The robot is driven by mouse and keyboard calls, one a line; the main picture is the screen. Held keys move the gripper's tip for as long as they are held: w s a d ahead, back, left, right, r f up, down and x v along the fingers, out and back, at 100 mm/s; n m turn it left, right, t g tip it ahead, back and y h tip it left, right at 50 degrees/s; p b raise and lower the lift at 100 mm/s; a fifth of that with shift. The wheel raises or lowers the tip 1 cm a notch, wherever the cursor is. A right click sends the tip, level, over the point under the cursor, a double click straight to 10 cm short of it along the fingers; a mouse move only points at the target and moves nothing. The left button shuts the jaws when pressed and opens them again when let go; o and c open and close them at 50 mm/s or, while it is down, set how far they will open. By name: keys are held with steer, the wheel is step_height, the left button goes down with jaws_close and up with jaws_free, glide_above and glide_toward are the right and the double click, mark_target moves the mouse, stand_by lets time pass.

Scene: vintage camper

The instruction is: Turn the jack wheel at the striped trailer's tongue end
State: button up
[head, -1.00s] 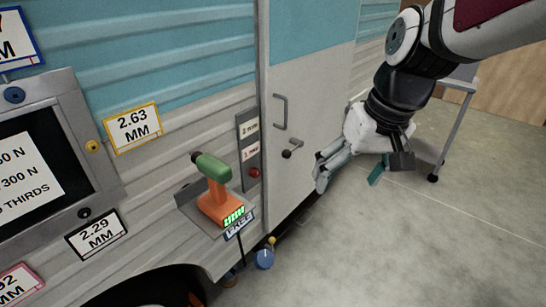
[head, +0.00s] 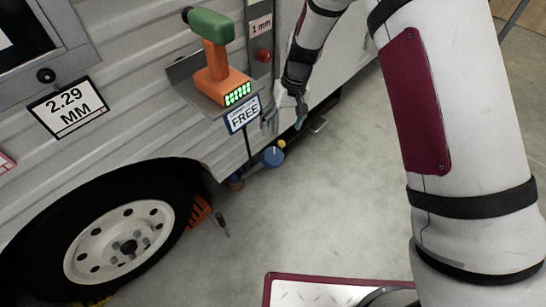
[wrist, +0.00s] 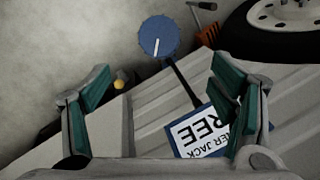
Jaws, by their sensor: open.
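The striped trailer (head: 110,130) fills the left of the head view. A small blue wheel (head: 273,157) with a white mark sits low by its lower edge, on a dark rod under a jack label reading FREE (head: 243,114). In the wrist view the blue wheel (wrist: 159,36) is beyond the fingertips, near top centre, face on, its white line close to upright. The label (wrist: 200,133) appears upside down there, partly behind the right finger. My gripper (head: 284,117) is open and empty, just above and right of the wheel, apart from it. My gripper's teal-padded fingers (wrist: 162,92) are spread wide.
A green and orange drill-like tool (head: 220,60) stands on a grey shelf (head: 190,88) above the label. A small yellow knob (head: 282,143) is beside the wheel. A tyre (head: 120,240) and orange chock (head: 199,212) are lower left.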

mark_target(275, 154)
steer(key=f+b, duration=0.1)
steer(key=f, duration=0.3)
steer(key=a+f+b, duration=0.1)
steer(key=f, duration=0.4)
steer(key=s+a+f+b, duration=0.1)
steer(key=f, duration=0.3)
steer(key=shift+a+f+b, duration=0.25)
steer(key=shift+f+b, duration=0.15)
steer(key=c, duration=1.1)
steer(key=shift+c, duration=0.2)
steer(key=shift+m, duration=0.4)
steer(key=shift+w+d+m+g+y, duration=0.15)
steer(key=shift+m+g+y, duration=0.15)
steer(key=shift+m+y, duration=0.65)
steer(key=shift+m+y+b, duration=0.4)
steer(key=shift+m+y, duration=0.35)
steer(key=shift+m, duration=1.6)
